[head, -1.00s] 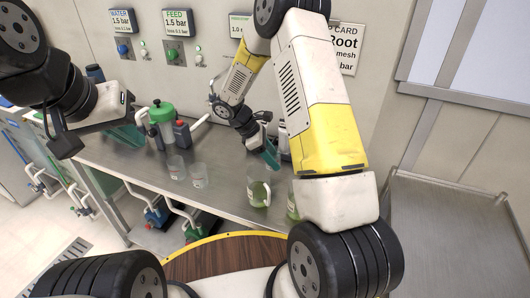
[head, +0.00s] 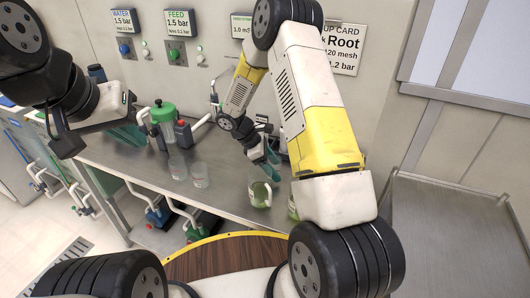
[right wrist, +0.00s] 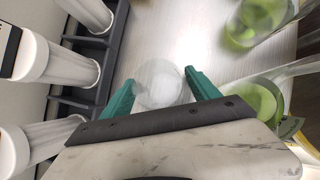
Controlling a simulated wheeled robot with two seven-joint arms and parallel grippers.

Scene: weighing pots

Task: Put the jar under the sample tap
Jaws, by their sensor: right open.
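My right gripper (head: 267,168) is low over the bench, just behind a handled jug with green contents (head: 260,195). In the right wrist view its two teal fingers are open (right wrist: 158,92). A pale, round, translucent thing (right wrist: 160,82) shows between and beyond the fingers; it may be the jar from above, but I cannot tell for sure. Two clear glass vessels (head: 200,175) (head: 177,165) stand mid-bench, left of the right gripper. My left gripper (head: 135,135) is at the left, partly hidden by its own wrist, so its opening is unclear. I cannot clearly make out the sample tap.
A second green-filled vessel (head: 293,207) is partly hidden by my right arm. A green-lidded container (head: 163,122) stands at the bench's back left. In the right wrist view, white cylinders (right wrist: 65,62) in a dark rack line the left side.

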